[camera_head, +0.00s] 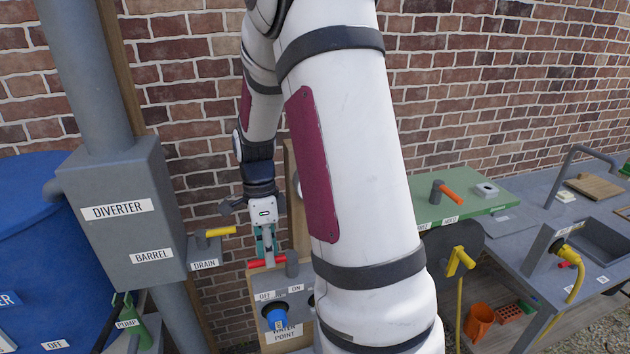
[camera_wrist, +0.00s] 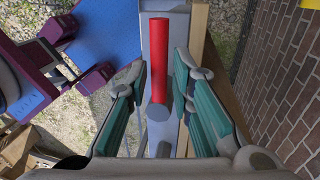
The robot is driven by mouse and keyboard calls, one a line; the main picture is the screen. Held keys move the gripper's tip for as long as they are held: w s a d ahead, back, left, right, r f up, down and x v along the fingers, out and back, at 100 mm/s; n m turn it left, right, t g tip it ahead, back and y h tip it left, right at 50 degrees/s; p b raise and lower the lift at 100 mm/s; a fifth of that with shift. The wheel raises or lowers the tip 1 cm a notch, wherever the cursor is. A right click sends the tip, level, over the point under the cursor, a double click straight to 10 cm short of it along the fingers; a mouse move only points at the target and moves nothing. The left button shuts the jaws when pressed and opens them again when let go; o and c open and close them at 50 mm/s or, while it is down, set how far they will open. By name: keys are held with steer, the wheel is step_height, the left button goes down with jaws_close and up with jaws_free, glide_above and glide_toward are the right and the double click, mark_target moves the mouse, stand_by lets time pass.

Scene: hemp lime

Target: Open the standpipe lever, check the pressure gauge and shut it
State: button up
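The standpipe lever (camera_head: 266,263) is a red bar with a grey pivot (camera_head: 292,264), on top of the grey water point box (camera_head: 262,284) marked OFF and ON. In the head view it points left, over the OFF side. My gripper (camera_head: 268,252) hangs above it, fingers down. In the wrist view the red lever (camera_wrist: 159,65) lies between the teal fingers of my gripper (camera_wrist: 160,82), with gaps on both sides, so it is open. I cannot make out the pressure gauge; a pale round edge (camera_head: 298,185) beside my arm may be part of it.
A blue tap (camera_head: 278,318) sits low on the box's front. The grey diverter (camera_head: 120,210) and yellow drain lever (camera_head: 221,231) stand left. A wooden post (camera_head: 293,215) and brick wall are behind. A green bench (camera_head: 462,200) and sink are right. My arm hides the middle.

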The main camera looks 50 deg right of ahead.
steer(key=shift+o, duration=0.3)
step_height(320, 180, up, 9)
steer(key=w+p, duration=0.1)
steer(key=p, duration=0.1)
steer(key=shift+w+d, duration=0.2)
steer(key=shift+d, duration=0.25)
steer(key=shift+f, duration=0.1)
stand_by(0.6)
steer(key=s+a+r+n+t+h, duration=0.1)
steer(key=s+a+r+n+t, duration=0.3)
steer(key=a+r+n, duration=0.55)
steer(key=s+a+r+n+t, duration=0.1)
steer(key=s+a+r+n, duration=0.1)
steer(key=s+a+n, duration=0.2)
steer(key=s+a+r+n+t, duration=0.2)
steer(key=s+a+n, duration=0.2)
steer(key=s+n, duration=0.4)
steer(key=n, duration=0.3)
steer(key=shift+r, duration=0.4)
